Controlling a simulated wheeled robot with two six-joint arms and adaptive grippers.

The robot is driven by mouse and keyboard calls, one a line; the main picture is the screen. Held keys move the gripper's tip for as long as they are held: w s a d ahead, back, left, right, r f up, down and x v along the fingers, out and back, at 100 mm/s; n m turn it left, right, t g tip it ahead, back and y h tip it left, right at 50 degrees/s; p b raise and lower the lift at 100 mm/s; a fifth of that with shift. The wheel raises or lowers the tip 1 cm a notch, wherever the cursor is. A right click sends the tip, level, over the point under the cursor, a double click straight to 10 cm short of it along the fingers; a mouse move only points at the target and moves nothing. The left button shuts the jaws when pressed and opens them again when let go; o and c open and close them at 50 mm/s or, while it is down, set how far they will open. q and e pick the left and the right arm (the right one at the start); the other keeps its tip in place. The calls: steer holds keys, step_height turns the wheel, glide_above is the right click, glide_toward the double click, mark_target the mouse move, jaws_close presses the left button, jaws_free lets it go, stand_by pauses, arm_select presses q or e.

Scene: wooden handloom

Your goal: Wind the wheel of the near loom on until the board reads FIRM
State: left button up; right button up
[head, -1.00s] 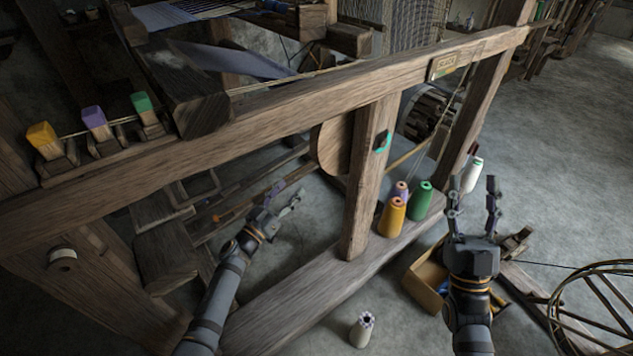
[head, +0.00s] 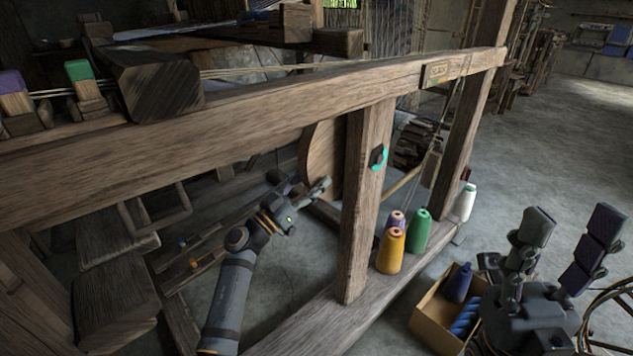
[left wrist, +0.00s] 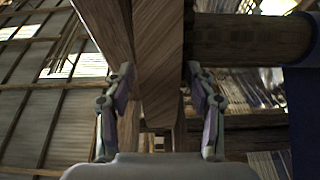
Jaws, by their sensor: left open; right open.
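The near loom's top beam (head: 250,117) crosses the head view. A small board (head: 437,74) is fixed near its right end; its lettering is too small to read surely. A round wooden wheel (head: 319,160) stands partly hidden behind the upright post (head: 360,215). A dark knob with a teal arc (head: 378,157) is on that post. My left gripper (head: 304,188) is open below the beam, just left of the wheel; contact cannot be told. In the left wrist view its open fingers (left wrist: 161,105) frame wooden timbers. My right gripper (head: 571,225) is open and empty at the right.
A cardboard box (head: 432,318) with blue spools sits on the floor beside my right gripper. Open floor (head: 560,140) lies at the right.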

arm_select(q)
steer(key=shift+x, duration=0.9)
jaws_close()
